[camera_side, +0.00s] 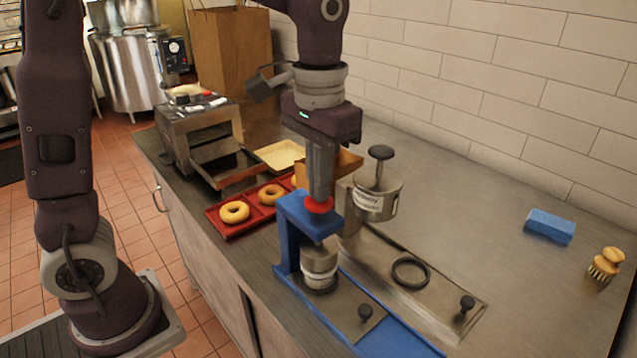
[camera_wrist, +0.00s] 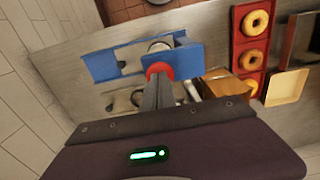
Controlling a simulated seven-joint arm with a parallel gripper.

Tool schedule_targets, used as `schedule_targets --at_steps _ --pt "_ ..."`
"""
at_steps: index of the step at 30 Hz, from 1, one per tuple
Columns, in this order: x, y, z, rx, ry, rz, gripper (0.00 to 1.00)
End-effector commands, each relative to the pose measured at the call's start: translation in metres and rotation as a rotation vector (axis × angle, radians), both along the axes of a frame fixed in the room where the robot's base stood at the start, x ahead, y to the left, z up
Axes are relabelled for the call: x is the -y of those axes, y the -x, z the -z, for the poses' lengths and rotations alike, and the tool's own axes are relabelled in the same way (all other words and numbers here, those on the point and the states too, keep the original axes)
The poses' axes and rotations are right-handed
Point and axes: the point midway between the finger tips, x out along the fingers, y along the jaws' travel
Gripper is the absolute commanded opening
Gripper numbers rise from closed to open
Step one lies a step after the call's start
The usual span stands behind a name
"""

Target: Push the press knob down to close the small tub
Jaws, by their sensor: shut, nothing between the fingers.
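The blue press (camera_side: 290,240) stands on the steel counter. Its red knob (camera_side: 318,205) is on top of the press and also shows in the wrist view (camera_wrist: 160,70). The small tub (camera_side: 319,262), white-labelled, stands upright under the press head on the press base. My gripper (camera_side: 320,193) is shut and points straight down, its fingertips at the top of the red knob. In the wrist view the fingers (camera_wrist: 157,90) end at the knob and hide part of it. I cannot tell how firmly they touch. The tub's lid is mostly hidden by the press head.
A steel plate with a black ring (camera_side: 410,272) lies to the right. A red tray (camera_side: 225,228) with bagels is at left.

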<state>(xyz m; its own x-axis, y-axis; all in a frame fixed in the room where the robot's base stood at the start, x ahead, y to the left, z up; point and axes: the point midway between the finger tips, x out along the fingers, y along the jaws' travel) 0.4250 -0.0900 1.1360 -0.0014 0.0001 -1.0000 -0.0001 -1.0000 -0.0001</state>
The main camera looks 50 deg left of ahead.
Motion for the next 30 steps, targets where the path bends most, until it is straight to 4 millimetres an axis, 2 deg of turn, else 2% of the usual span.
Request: schedule_targets --at_steps 13,30 --pt "0.000 0.000 -0.039 0.003 0.000 0.000 0.00" --pt "0.000 0.000 -0.042 0.001 0.000 0.000 0.00"
